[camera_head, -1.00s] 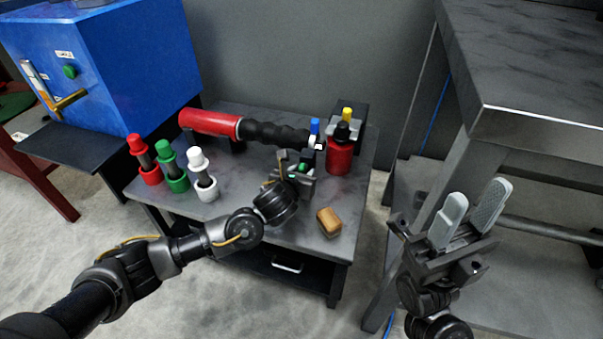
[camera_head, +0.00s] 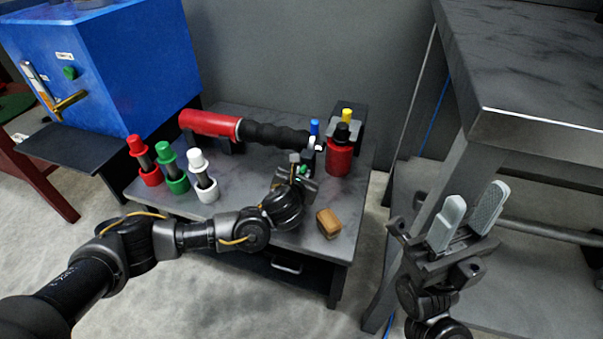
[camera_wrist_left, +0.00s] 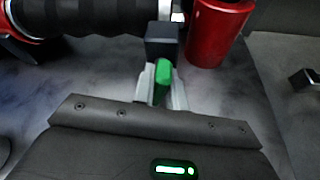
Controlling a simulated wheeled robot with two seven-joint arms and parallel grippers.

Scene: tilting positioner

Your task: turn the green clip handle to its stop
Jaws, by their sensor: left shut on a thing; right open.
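The green clip handle (camera_wrist_left: 162,80) shows in the left wrist view, between the two pale fingers of my left gripper (camera_wrist_left: 162,92). It sits in front of a dark block (camera_wrist_left: 162,42) at the end of the black ribbed hose. In the head view my left gripper (camera_head: 302,171) is at the front of the fixture, shut on the green handle (camera_head: 303,169), which is mostly hidden by the gripper. A blue knob (camera_head: 314,127) stands upright just behind it. My right gripper (camera_head: 466,222) is open and empty, away to the right by the tall table.
A red cylinder (camera_head: 208,123) with the black ribbed hose (camera_head: 272,133) lies across the table. A red bottle (camera_head: 339,158) stands close right of the left gripper. A tan block (camera_head: 328,223) lies at the front right. Red, green and white holders stand at the left.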

